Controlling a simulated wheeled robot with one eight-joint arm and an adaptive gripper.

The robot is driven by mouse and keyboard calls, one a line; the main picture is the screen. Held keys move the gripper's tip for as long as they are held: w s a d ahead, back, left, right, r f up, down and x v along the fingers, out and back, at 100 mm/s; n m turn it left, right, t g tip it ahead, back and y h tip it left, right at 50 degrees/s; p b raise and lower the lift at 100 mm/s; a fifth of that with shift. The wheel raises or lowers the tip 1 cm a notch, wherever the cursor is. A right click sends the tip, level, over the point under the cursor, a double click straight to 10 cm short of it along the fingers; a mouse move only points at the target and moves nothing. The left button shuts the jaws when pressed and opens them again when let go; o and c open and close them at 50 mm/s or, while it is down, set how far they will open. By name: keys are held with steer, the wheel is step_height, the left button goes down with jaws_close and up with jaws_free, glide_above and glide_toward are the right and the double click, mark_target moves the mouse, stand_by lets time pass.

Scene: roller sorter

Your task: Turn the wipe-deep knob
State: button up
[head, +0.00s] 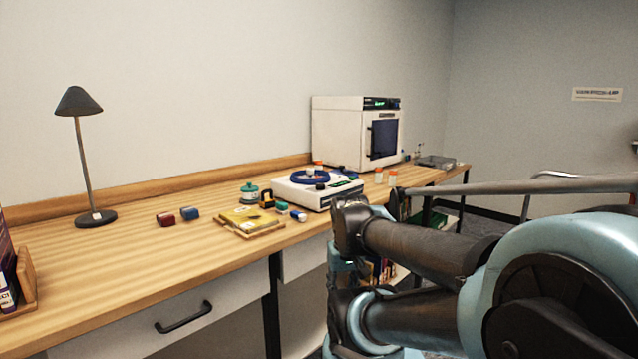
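A low white machine (302,196) with a blue ring on top stands on the wooden bench, left of my arm. A small dark round part, possibly a knob, shows on its top near the front (320,186), beside a small green-lit panel (339,183). No label is readable, so I cannot tell which part is the wipe-deep knob. My dark and teal arm fills the lower right and hides part of the bench's front edge. I cannot make out my gripper's fingers in this view.
A white cabinet (338,133) with a dark door stands behind the machine. Yellow packets (248,221), a teal pot (250,193), red and blue blocks (166,219) and a lamp (96,218) are on the bench (130,255).

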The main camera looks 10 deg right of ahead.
steer(key=shift+o, duration=0.3)
steer(key=o, duration=0.3)
steer(key=shift+s+r, duration=0.15)
steer(key=shift+r, duration=0.05)
step_height(320, 180, up, 38)
steer(key=n+g, duration=0.2)
steer(key=n, duration=0.5)
glide_above(320, 187)
steer(key=w, duration=0.2)
steer(key=f, duration=1.7)
steer(key=shift+s+d+f, duration=0.1)
steer(key=shift+d+f, duration=0.1)
steer(key=shift+f, duration=0.1)
steer(key=c, duration=1.1)
